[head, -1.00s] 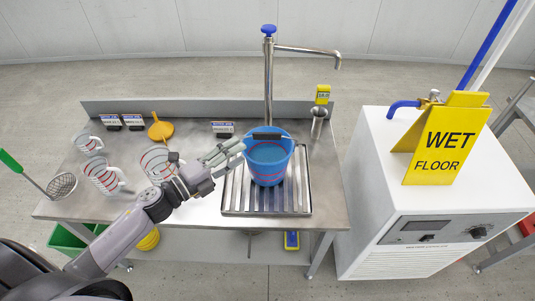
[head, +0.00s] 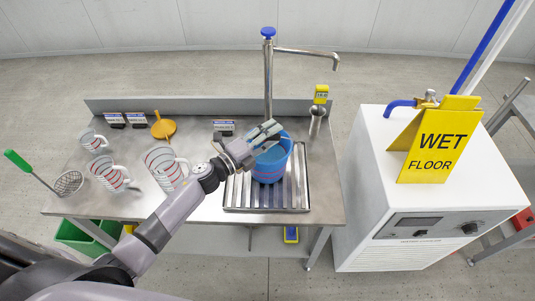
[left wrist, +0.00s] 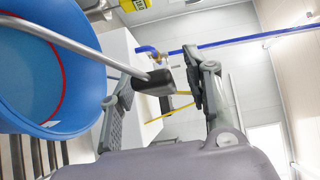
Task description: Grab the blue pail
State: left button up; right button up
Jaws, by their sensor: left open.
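The blue pail (head: 270,165) stands on the slatted drain grate of the steel bench, below the tap. My left gripper (head: 266,134) is over the pail's upper rim and hides part of it. In the left wrist view the pail (left wrist: 50,75) fills the left side, with a red line inside. Its metal handle (left wrist: 95,50) reaches out to a black grip (left wrist: 158,82). That grip appears between the two open fingers of my left gripper (left wrist: 162,85); I cannot tell whether either finger touches it. My right gripper is not in view.
The tap (head: 268,80) rises behind the pail. Measuring jugs (head: 165,167), an orange funnel (head: 163,126) and a strainer (head: 68,183) stand left on the bench. A white cabinet (head: 400,225) with a yellow wet-floor sign (head: 437,145) stands right.

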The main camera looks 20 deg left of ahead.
pick_arm(q)
jog(key=shift+s+a, duration=0.1)
jog(key=shift+c, duration=0.4)
jog(key=shift+c, duration=0.7)
grip_shut()
jog(key=shift+r, duration=0.2)
